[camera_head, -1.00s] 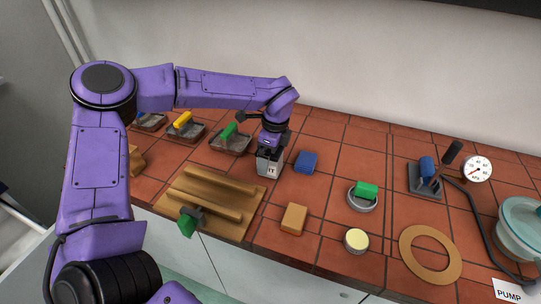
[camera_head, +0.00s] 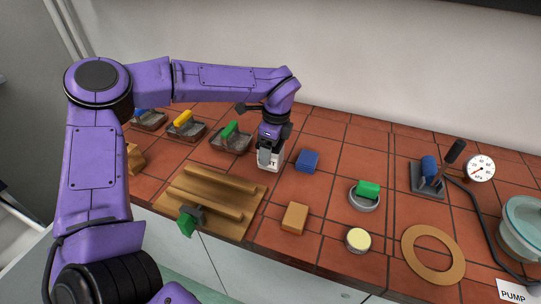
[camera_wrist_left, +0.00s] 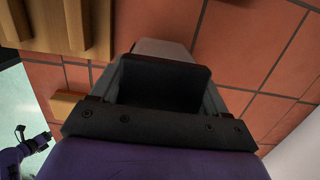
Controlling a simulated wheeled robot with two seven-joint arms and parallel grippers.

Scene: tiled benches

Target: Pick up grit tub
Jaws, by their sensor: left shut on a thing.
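The grit tub (camera_head: 274,164) is a small whitish box with dark lettering, partly hidden by my gripper. It stands on the red tiles behind the wooden board in the head view. My left gripper (camera_head: 265,157) reaches down from above and is shut on the tub. In the left wrist view, a pale part of the tub (camera_wrist_left: 160,48) shows beyond the dark jaw. Whether the tub's base touches the tiles is hard to tell. My right gripper is not in view.
A blue block (camera_head: 308,160) sits close right of the tub. The ridged wooden board (camera_head: 235,228) lies in front, and a metal tray with a green handle (camera_head: 231,142) is left. A tan block (camera_head: 295,218) and green-topped ring (camera_head: 366,196) stand farther right.

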